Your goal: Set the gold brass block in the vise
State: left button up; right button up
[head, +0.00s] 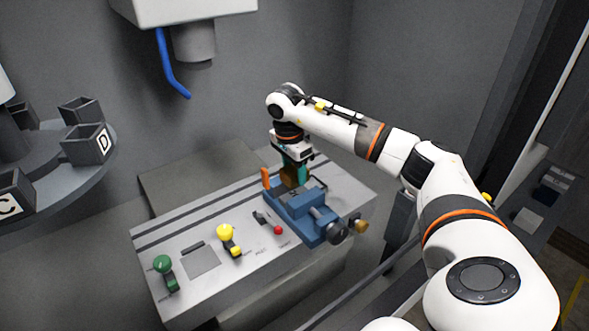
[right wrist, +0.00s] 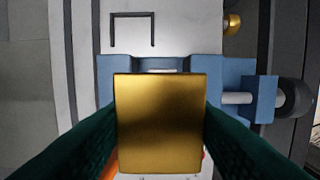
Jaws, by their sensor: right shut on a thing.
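The gold brass block (right wrist: 159,125) fills the middle of the right wrist view, between the two dark green fingers of my right gripper (right wrist: 158,130). In the head view my right gripper (head: 296,172) points down, shut on the block (head: 290,181), at the blue vise (head: 300,211). The vise also shows behind the block in the right wrist view (right wrist: 232,82). The block hides much of the jaw area, so I cannot tell whether it sits between the jaws or just above them. My left gripper is not in view.
The grey bench top (head: 205,235) carries a green knob (head: 162,264), a yellow knob (head: 225,233), a red button (head: 278,230) and an orange upright piece (head: 265,177) beside the vise. A round rack (head: 70,175) with lettered bins stands left. A blue hose (head: 172,70) hangs above.

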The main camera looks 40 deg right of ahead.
jog(key=shift+f+b, duration=0.75)
jog(key=shift+f, duration=0.55)
jog(key=shift+f, duration=0.15)
